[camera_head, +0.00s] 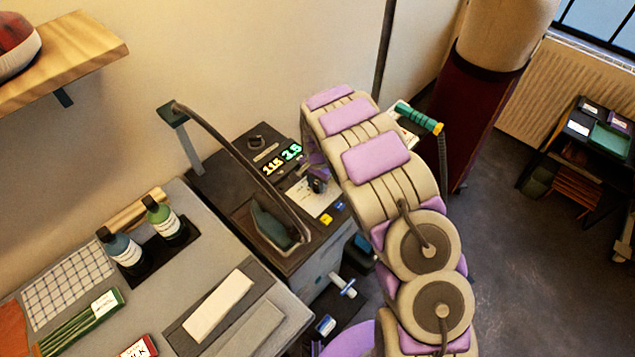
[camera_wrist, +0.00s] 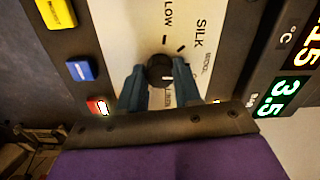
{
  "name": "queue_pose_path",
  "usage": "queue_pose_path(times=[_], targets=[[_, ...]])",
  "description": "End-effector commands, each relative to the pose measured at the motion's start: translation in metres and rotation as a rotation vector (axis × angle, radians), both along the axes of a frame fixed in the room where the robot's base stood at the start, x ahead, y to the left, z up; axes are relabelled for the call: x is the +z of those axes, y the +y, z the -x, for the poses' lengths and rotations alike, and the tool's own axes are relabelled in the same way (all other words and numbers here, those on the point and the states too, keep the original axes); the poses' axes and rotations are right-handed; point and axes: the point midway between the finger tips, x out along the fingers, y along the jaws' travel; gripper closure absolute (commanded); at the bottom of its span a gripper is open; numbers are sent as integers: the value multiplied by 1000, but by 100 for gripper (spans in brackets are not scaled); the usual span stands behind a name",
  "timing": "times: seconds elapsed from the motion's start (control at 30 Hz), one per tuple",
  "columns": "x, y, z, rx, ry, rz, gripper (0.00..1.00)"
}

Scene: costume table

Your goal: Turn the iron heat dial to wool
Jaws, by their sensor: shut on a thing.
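The heat dial (camera_wrist: 158,71) is a small dark round knob on a pale printed plate (camera_wrist: 125,35) in the wrist view. My gripper (camera_wrist: 160,84) is shut on the dial, with one finger on each side of it. A short light mark shows on the knob. LOW and SILK are readable on the plate; other lettering is small or partly hidden by my fingers, and I cannot make out wool. In the head view the dial (camera_head: 317,185) shows beside my arm on the dark ironing station (camera_head: 235,165). The iron (camera_head: 270,228) rests on that station.
Lit number displays (camera_head: 281,160) sit behind the plate. Yellow and blue buttons (camera_wrist: 80,70) and a lit red-rimmed switch (camera_wrist: 97,106) lie close to my fingers. A cord on a post (camera_head: 180,115) arches over the station to the iron. Bottles (camera_head: 163,218) stand on the left table.

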Motion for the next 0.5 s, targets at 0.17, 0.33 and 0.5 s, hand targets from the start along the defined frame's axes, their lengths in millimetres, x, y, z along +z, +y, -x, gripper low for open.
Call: queue_pose_path(times=[0.17, 0.33, 0.5], targets=[[0, 1, 0, 1, -1, -2, 97], [0, 1, 0, 1, -1, -2, 57], [0, 1, -1, 1, -1, -1, 41]])
